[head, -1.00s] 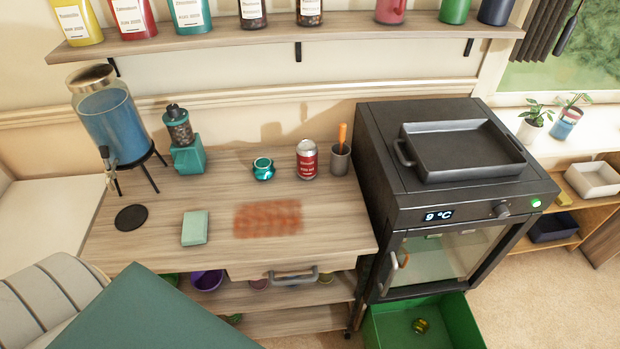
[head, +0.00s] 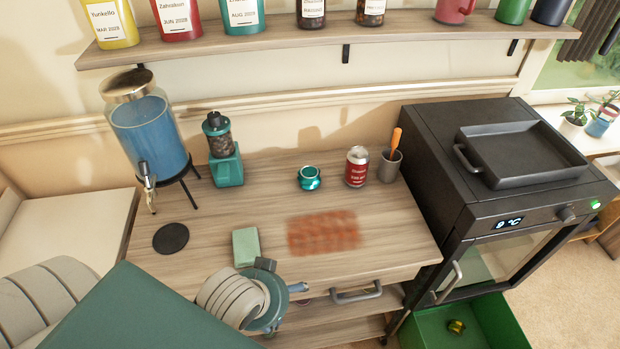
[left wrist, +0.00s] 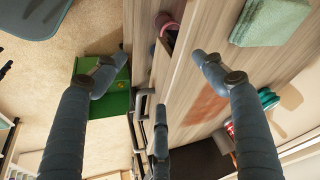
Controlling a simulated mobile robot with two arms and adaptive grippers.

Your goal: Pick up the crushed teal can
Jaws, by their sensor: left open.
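The crushed teal can (head: 309,178) is short, squashed and shiny. It stands on the wooden counter left of the red can, and part of it shows at the right of the left wrist view (left wrist: 267,98). My left gripper (head: 282,277) is at the counter's front edge, near the green sponge, below and left of the teal can in the head view and well apart from it. Its fingers are spread, with nothing between them, in the left wrist view (left wrist: 155,68). My right gripper is not in view.
A red can (head: 357,167) and a grey cup (head: 389,166) stand right of the teal can. A green sponge (head: 245,246) and a reddish stain (head: 323,232) lie in front. A blue dispenser (head: 150,135), a grinder (head: 222,150) and a black oven (head: 450,150) flank the counter.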

